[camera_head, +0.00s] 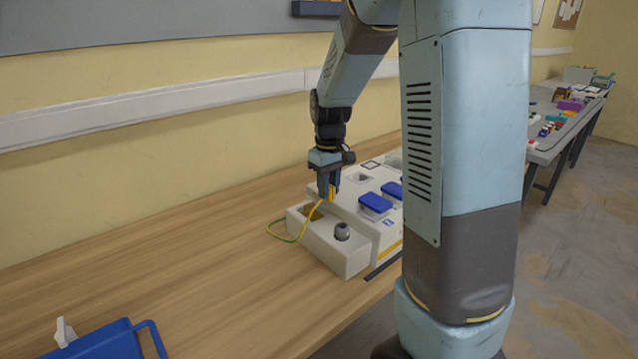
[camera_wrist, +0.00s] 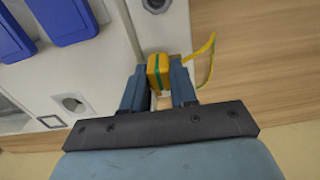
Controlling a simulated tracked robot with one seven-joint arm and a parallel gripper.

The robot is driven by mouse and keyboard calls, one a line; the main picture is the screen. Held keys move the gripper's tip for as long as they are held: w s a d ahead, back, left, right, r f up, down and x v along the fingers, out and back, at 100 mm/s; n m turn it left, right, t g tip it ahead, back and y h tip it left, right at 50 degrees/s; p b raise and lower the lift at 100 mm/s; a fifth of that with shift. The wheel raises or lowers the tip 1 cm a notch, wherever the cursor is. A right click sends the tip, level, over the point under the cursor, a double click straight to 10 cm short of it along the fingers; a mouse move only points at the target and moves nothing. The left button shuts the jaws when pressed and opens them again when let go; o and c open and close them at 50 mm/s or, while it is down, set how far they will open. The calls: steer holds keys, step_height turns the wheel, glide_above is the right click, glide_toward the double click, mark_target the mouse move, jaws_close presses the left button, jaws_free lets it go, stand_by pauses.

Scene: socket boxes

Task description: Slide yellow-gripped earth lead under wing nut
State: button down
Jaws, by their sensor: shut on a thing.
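My gripper (camera_head: 328,192) is shut on the yellow grip (camera_wrist: 158,72) of the earth lead, which has a green stripe in the wrist view. It holds the grip just above the white end box. The yellow-green lead (camera_head: 293,240) loops from the grip down to the table at the left of the box. A dark round post with a grey top (camera_head: 342,232), likely the wing nut's terminal, stands on the end box (camera_head: 345,262), in front of and right of my gripper. A grey round part (camera_wrist: 156,4) shows at the wrist view's top edge. The lead's metal end is hidden.
A larger white socket box (camera_head: 377,220) with blue flip lids (camera_head: 375,203) adjoins the end box on the right. A blue container (camera_head: 105,340) lies at the near left of the wooden table (camera_head: 180,265). The table left of the boxes is mostly clear.

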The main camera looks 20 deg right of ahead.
steer(key=shift+a, duration=0.5)
steer(key=shift+f, duration=0.15)
steer(key=shift+s+f, duration=0.1)
steer(key=shift+f, duration=3.15)
steer(key=shift+a, duration=0.1)
steer(key=shift+s+f, duration=0.1)
steer(key=shift+f, duration=0.2)
steer(key=shift+f, duration=0.1)
steer(key=shift+w, duration=0.4)
steer(key=shift+w+a, duration=0.2)
steer(key=shift+w, duration=0.25)
steer(key=shift+w+a, duration=0.1)
steer(key=shift+w, duration=0.05)
